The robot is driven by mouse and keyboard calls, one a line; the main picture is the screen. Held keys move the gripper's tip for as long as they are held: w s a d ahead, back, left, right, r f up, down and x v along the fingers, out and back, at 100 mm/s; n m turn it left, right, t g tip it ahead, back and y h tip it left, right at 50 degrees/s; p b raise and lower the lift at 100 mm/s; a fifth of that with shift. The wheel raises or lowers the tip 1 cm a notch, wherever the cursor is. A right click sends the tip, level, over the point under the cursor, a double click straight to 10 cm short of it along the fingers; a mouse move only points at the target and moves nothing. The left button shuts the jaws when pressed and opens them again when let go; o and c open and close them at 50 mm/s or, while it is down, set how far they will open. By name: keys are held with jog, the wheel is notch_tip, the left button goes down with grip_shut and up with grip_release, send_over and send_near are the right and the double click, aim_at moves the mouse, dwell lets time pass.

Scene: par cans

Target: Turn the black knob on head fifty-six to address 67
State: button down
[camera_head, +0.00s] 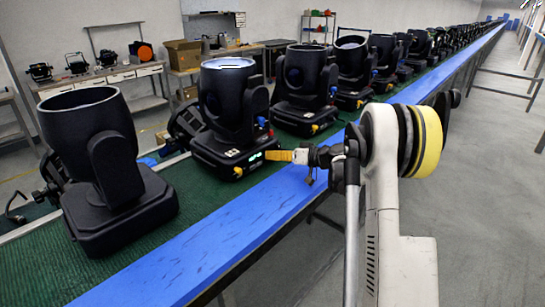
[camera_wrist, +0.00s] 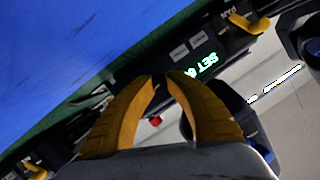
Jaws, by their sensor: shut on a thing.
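My gripper (camera_head: 268,156) reaches from the right to the base of a black moving head (camera_head: 228,100), the second from the left in the head view. Its yellow fingers also show in the wrist view (camera_wrist: 159,78). The fingertips are closed on the black knob on the base panel; the knob is mostly hidden between them. The display also glows small in the head view (camera_head: 255,157). I cannot read a head number.
The heads stand in a long row on a green belt with a blue rail (camera_head: 215,240) along its near side. Another head (camera_head: 105,165) stands close on the left. A red button (camera_wrist: 155,121) and yellow latches (camera_wrist: 248,24) are near the fingers. Grey floor is clear at right.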

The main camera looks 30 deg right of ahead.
jog(key=m+y+b, duration=0.1)
jog(key=m, duration=0.2)
jog(key=shift+f+m+y, duration=0.1)
jog(key=shift+m+y, duration=0.2)
jog(key=shift+y, duration=0.1)
jog(key=shift+m+y+b, duration=0.3)
jog(key=shift+m+y, duration=0.2)
jog(key=shift+m, duration=0.7)
jog(key=c, duration=1.3)
grip_release()
jog(key=shift+d, duration=0.1)
jog(key=v, duration=1.2)
jog(key=shift+f, duration=0.15)
